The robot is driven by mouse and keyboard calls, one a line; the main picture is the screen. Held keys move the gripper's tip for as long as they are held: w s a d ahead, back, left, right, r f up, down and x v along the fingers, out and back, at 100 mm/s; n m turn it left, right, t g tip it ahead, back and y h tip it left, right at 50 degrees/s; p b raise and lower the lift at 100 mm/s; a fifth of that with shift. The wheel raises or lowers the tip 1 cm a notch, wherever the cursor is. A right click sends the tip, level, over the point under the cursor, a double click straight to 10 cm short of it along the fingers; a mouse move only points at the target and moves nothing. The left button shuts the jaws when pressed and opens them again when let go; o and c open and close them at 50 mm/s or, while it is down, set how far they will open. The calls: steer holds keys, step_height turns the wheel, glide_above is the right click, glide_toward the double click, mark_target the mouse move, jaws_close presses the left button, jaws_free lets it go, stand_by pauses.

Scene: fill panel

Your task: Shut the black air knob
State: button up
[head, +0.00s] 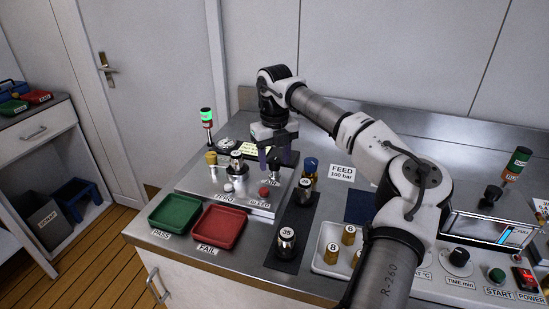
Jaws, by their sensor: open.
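My gripper (275,158) is open and points down over the back right of the metal fill panel (205,190). Its fingers are at the black air knob (278,163), just behind the AIR label. The knob is mostly hidden by the fingers and their shadow. I cannot tell whether the fingers touch it or how far the knob is turned.
A red bleed knob (264,191) and small grey zero knob (228,189) stand in front. Green tray (175,230) and red tray (220,240) lie front left.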

mark_target(275, 160)
step_height(275, 160, up, 14)
steer(key=b, duration=0.1)
steer(key=shift+f, duration=0.15)
stand_by(0.4)
